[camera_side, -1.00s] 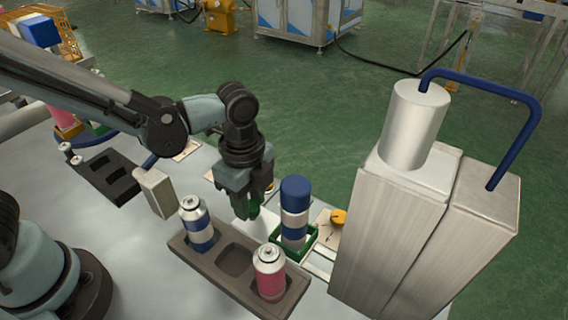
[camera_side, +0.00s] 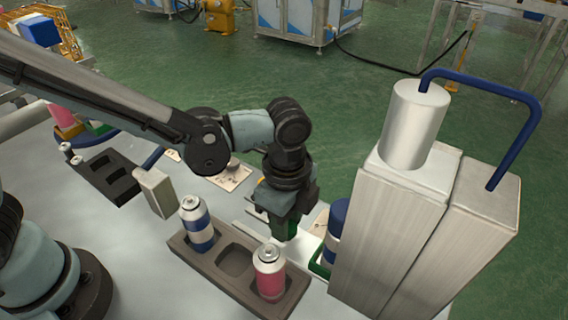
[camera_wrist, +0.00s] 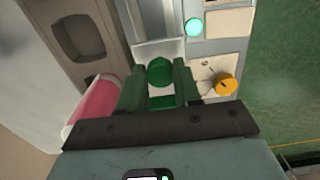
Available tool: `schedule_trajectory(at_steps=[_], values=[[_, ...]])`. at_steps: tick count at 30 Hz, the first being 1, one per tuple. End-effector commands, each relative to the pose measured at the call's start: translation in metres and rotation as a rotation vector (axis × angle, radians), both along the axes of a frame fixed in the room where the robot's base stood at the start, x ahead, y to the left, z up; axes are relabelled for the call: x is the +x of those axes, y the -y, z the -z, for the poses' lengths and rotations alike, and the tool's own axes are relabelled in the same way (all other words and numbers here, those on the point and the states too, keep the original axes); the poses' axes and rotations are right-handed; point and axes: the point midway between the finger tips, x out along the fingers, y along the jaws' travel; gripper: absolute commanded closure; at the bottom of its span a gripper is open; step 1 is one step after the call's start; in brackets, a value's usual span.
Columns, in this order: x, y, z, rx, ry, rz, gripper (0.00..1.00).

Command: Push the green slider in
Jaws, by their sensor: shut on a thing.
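The green slider (camera_side: 318,268) shows as a green edge at the foot of the silver press on the right. My gripper (camera_side: 284,226) points down to the left of that can. In the wrist view my gripper (camera_wrist: 160,88) has its two fingers closed around the slider's round green knob (camera_wrist: 160,70). A green strip shows between the fingers below the knob. The slider's far end is hidden by the press in the side view.
A dark tray (camera_side: 240,288) in front holds a blue-banded can (camera_side: 197,224) and a pink can (camera_side: 269,272), with an empty pocket between. The tall press (camera_side: 390,240) stands close on the right. An orange knob (camera_wrist: 224,84) and a lit green button (camera_wrist: 195,27) are nearby.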

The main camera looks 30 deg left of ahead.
Motion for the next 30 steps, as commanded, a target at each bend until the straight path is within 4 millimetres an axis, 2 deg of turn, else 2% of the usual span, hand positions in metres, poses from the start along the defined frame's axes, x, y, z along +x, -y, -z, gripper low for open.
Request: schedule_trajectory(at_steps=[3,9,20,21,26,30], values=[[0.001,0.022,0.000,-0.001,0.003,0.005,1.00],[0.001,0.042,0.000,-0.001,0.004,0.002,1.00],[0.000,0.047,0.000,-0.008,0.003,0.002,1.00],[0.000,0.048,0.000,-0.009,0.002,0.003,0.64],[0.000,0.046,0.000,-0.006,0.003,0.002,0.41],[0.000,0.045,0.000,-0.004,0.002,0.001,0.41]])
